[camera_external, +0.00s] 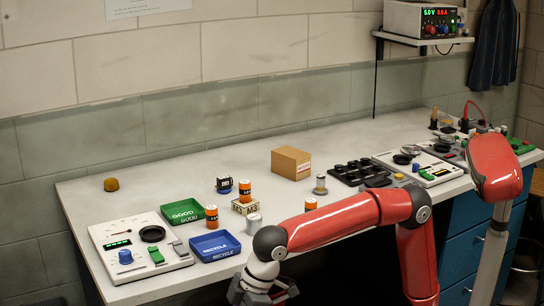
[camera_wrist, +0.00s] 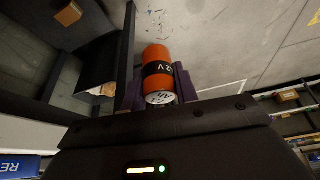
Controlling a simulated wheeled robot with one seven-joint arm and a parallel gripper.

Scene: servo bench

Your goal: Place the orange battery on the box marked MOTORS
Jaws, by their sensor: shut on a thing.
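In the wrist view an orange battery (camera_wrist: 157,57) with a black band sits between the dark fingers of my gripper (camera_wrist: 159,88), which is shut on it. In the external view my gripper (camera_external: 266,292) is low at the bottom edge, in front of the bench, and the held battery cannot be made out there. A brown cardboard box (camera_external: 288,165) with a small label stands on the bench behind my arm; its lettering is too small to read. Other orange batteries stand on the bench: one on a small lettered block (camera_external: 244,207), one beside the trays (camera_external: 211,218), one behind my arm (camera_external: 311,204).
A green GOOD tray (camera_external: 184,218) and a blue RECYCLE tray (camera_external: 216,252) lie left of my gripper, beside a white tester panel (camera_external: 108,236). A pale cylinder (camera_external: 253,223) stands near my forearm. Black bins (camera_external: 358,172) are right of the cardboard box.

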